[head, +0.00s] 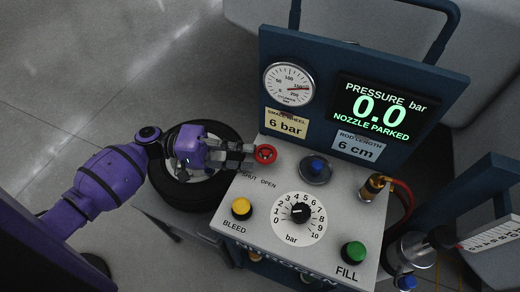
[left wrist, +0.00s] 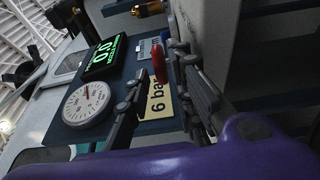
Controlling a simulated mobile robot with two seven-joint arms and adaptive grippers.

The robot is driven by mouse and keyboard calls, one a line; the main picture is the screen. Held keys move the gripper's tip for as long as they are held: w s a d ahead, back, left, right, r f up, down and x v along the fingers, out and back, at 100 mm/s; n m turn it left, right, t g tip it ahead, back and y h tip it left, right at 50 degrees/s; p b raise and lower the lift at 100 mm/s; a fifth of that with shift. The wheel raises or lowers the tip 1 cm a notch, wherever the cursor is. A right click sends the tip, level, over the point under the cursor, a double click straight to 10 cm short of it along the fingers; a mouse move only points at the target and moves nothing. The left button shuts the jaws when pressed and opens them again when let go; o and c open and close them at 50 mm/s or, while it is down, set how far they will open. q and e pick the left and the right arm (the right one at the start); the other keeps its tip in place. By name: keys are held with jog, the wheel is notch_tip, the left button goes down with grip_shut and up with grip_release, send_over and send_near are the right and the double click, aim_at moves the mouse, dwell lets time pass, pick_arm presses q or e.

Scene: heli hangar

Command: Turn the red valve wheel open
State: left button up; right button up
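The red valve wheel (head: 265,154) stands at the left edge of the grey panel top, above the labels SHUT and OPEN. My left gripper (head: 250,155) reaches in from the left, with its fingertips right beside the wheel. In the left wrist view the red wheel (left wrist: 159,62) shows edge-on, in line with the gap between the two spread fingers of the left gripper (left wrist: 160,66). The gripper is open; I cannot tell whether a finger touches the wheel. My right gripper is not in view.
The panel carries a yellow BLEED button (head: 241,207), a bar dial (head: 299,213), a green FILL button (head: 353,252) and a blue knob (head: 317,165). Behind stand a round gauge (head: 290,83) and a display (head: 381,107) reading 0.0 bar. A tyre (head: 222,132) lies below my left gripper.

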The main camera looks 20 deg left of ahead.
aim_at(259, 154)
pick_arm(q)
jog(key=x, duration=0.4)
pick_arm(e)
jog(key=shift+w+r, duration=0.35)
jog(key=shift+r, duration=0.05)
pick_arm(q)
grip_shut()
jog(key=shift+s+d+r+n+t+y+p, duration=0.1)
jog(key=shift+n+t+y+p, duration=0.1)
jog(key=shift+n+t+p, duration=0.35)
jog(key=shift+s+r+n+t+y+p, duration=0.1)
jog(key=shift+n+t+y+p, duration=0.2)
jog(key=shift+t+p, duration=0.35)
jog(key=shift+n+t+y, duration=0.3)
jog(key=shift+n+t, duration=0.25)
jog(key=shift+t, duration=0.25)
jog(key=shift+d+f+n+t+y+p, duration=0.15)
jog(key=shift+n+t+y+p, duration=0.25)
jog(key=shift+n+t, duration=0.3)
jog(key=shift+t, duration=0.4)
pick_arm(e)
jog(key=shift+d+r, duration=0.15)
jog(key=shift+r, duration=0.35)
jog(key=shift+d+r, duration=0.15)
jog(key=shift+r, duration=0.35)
